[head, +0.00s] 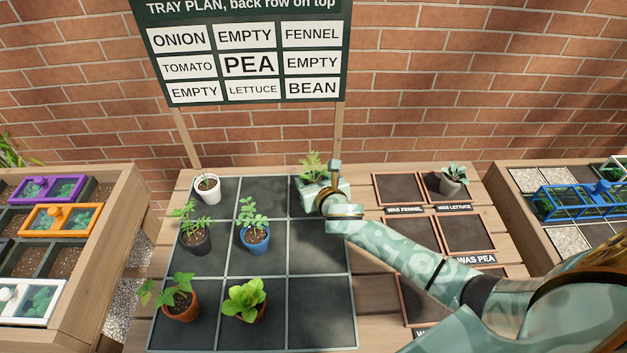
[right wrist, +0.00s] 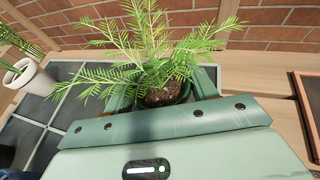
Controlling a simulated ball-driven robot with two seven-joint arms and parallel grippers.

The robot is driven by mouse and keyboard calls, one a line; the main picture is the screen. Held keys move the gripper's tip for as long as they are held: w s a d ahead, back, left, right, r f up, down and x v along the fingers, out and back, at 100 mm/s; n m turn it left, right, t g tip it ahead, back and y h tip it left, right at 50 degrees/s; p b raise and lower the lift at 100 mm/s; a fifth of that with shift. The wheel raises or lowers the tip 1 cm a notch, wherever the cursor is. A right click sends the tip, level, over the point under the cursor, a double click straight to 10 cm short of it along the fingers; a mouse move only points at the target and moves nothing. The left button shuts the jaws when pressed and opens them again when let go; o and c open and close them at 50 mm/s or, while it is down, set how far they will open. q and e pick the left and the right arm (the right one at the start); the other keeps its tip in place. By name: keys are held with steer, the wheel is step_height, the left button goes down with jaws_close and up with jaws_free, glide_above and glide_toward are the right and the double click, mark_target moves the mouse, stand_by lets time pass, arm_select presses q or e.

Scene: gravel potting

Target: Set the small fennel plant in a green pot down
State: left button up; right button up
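The small fennel plant (head: 314,165) shows feathery green leaves at the back right compartment of the black tray (head: 322,313). My right gripper (head: 318,190) is at that compartment and hides the pot in the head view. In the right wrist view the fennel (right wrist: 150,50) stands roughly upright between my fingers, which appear closed on its pot from both sides. Leaves and soil show there; most of the pot is hidden. I cannot tell whether the pot's base touches the tray. My left gripper is not in view.
The tray also holds a white pot (head: 207,190), a black pot (head: 196,240), a blue pot (head: 255,239) and two terracotta pots in front. A grey pot (head: 452,186) stands among framed squares at right. The sign (head: 248,60) puts FENNEL at the back right.

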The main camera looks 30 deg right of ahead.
steer(key=o, duration=0.4)
steer(key=shift+r, duration=0.2)
steer(key=p+v, duration=0.4)
steer(key=v, duration=0.7)
steer(key=shift+s, duration=0.5)
